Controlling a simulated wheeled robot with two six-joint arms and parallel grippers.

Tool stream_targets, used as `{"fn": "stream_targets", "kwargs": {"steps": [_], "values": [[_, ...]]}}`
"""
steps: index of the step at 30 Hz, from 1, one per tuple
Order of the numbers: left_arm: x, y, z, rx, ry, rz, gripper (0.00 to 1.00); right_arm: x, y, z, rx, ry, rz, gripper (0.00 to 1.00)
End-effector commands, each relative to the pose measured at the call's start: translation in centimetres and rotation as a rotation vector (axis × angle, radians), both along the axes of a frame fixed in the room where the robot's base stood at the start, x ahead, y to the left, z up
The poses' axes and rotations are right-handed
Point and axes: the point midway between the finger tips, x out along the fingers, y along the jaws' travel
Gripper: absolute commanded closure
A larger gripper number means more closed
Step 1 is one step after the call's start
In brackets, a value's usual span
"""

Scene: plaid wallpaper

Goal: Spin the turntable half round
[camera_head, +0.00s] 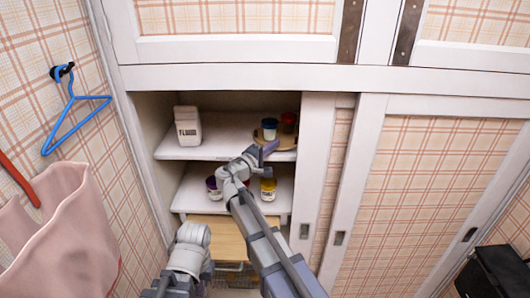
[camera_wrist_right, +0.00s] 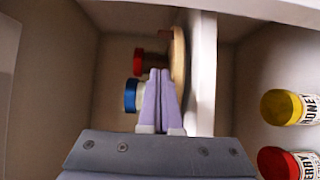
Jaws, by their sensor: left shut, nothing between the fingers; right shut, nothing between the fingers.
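The turntable (camera_head: 262,142) is a round wooden disc at the right of the upper cupboard shelf. It shows nearly edge-on in the wrist view (camera_wrist_right: 179,60). A blue-lidded jar (camera_head: 269,129) and a red-lidded jar (camera_head: 288,122) stand on it; both lids show in the wrist view. My right gripper (camera_head: 270,147) is shut and empty at the turntable's front, its lilac fingers (camera_wrist_right: 160,90) beside the blue-lidded jar. I cannot tell whether they touch it or the disc. My left gripper (camera_head: 203,289) is low at the bottom edge, shut and mostly hidden by my arm.
A white carton (camera_head: 188,127) stands at the upper shelf's left. The lower shelf holds a yellow-lidded jar (camera_wrist_right: 282,107) and another jar (camera_head: 213,187). The sliding door (camera_head: 315,175) bounds the opening on the right. A blue hanger (camera_head: 72,110) hangs on the left wall.

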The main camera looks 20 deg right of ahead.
Motion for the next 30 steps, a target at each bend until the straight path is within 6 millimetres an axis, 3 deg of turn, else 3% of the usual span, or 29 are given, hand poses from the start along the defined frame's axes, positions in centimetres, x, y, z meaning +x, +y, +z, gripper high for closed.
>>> {"fn": "stream_targets", "kwargs": {"steps": [2, 9, 26, 30], "values": [[0.0, 0.0, 0.0, 0.0, 0.0, 0.0, 1.0, 1.1, -1.3, 0.0, 0.0, 0.0, -0.002, 1.0], [0.0, 0.0, 0.0, 0.0, 0.0, 0.0, 1.0, 0.4, -4.3, 0.0, 0.0, 0.0, -0.001, 1.0], [0.0, 0.0, 0.0, 0.0, 0.0, 0.0, 1.0, 0.3, -5.2, 0.0, 0.0, 0.0, 0.0, 1.0], [0.0, 0.0, 0.0, 0.0, 0.0, 0.0, 1.0, 0.4, -6.8, 0.0, 0.0, 0.0, -0.001, 1.0]]}}
